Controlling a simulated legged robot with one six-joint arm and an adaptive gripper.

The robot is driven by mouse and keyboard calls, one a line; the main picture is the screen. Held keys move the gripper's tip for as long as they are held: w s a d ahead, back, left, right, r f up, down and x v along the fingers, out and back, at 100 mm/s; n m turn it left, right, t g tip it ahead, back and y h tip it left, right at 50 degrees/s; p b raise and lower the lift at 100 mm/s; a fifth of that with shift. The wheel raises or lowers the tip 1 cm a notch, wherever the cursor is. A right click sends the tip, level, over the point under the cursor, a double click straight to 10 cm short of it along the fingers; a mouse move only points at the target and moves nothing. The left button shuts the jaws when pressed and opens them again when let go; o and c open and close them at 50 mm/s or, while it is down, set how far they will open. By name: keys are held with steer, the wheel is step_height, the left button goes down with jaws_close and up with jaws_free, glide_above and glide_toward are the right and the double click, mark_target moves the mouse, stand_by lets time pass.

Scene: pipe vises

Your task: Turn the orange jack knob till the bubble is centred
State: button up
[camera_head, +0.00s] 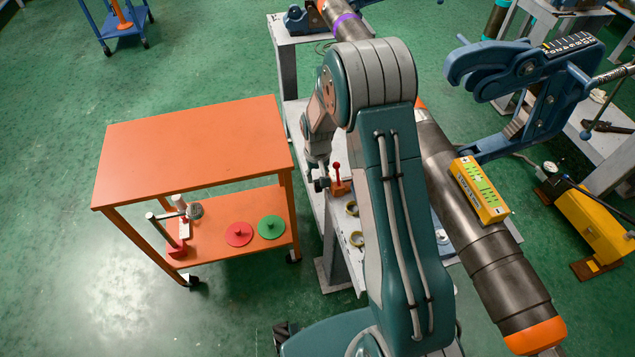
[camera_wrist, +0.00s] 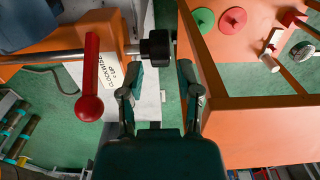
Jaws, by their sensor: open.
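An orange jack (camera_wrist: 70,32) lies at the upper left of the wrist view, with a metal rod ending in a black knob (camera_wrist: 155,48). A red ball-ended lever (camera_wrist: 90,75) hangs beside it, left of my gripper. A white label reading "CLOCKWISE = UP" (camera_wrist: 108,75) is behind the lever. My gripper (camera_wrist: 158,73) is open and empty, its fingertips just short of the knob and on either side of it. In the head view, my gripper (camera_head: 321,184) is small beside the red lever (camera_head: 337,174). A yellow-green level (camera_head: 478,189) sits on the grey pipe (camera_head: 465,224); its bubble is too small to read.
An orange cart (camera_head: 190,145) stands close to my gripper, with red (camera_head: 238,234) and green (camera_head: 271,227) discs on its lower shelf. A blue pipe vise (camera_head: 535,85) stands at the right. Open green floor lies left of the cart.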

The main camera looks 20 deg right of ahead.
mark_target(319, 191)
steer(key=shift+f, duration=1.8)
steer(key=shift+c, duration=0.3)
jaws_close()
steer(key=shift+s+t, duration=0.1)
steer(key=shift+t, duration=0.2)
steer(key=t, duration=0.3)
steer(key=shift+s, duration=0.3)
steer(key=t, duration=0.4)
steer(key=shift+s+f, duration=0.3)
steer(key=t, duration=0.4)
steer(key=shift+s+f, duration=0.2)
steer(key=shift+f, duration=0.05)
steer(key=shift+f+t, duration=0.15)
steer(key=shift+t, duration=0.95)
steer(key=shift+f+t, duration=0.1)
steer(key=shift+t, duration=1)
